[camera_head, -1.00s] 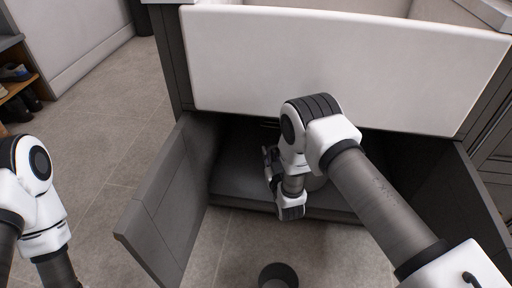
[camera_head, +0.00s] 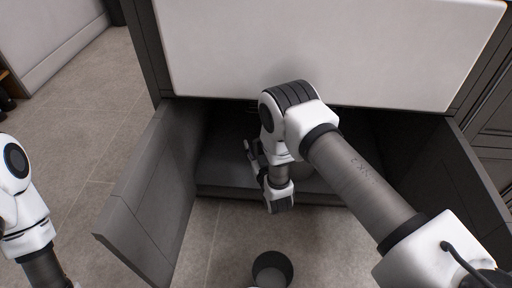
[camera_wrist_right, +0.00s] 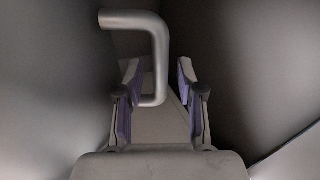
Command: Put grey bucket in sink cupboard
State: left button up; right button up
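The sink cupboard (camera_head: 150,190) stands open below the white sink, its doors swung out. My right arm reaches into its opening. My right gripper (camera_wrist_right: 158,68) is open, with a bent grey metal bar (camera_wrist_right: 157,50) between and in front of its fingers; I cannot tell whether they touch it or what it belongs to. A dark grey round open-topped thing (camera_head: 272,268) shows at the bottom edge; I cannot tell which is the bucket. My left gripper is outside the picture.
The white sink front (camera_head: 320,50) hangs over the cupboard opening, close above my right arm. The left door juts out over the floor, and the right door (camera_head: 450,170) stands beside my right forearm. The tiled floor (camera_head: 80,120) at left is clear.

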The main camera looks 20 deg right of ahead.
jog(key=shift+s+r, duration=0.2)
jog(key=shift+s, duration=0.05)
jog(key=s+p, duration=0.6)
jog(key=s, duration=0.5)
jog(key=shift+s+a, duration=0.25)
jog(key=shift+a, duration=0.1)
jog(key=shift+f, duration=0.1)
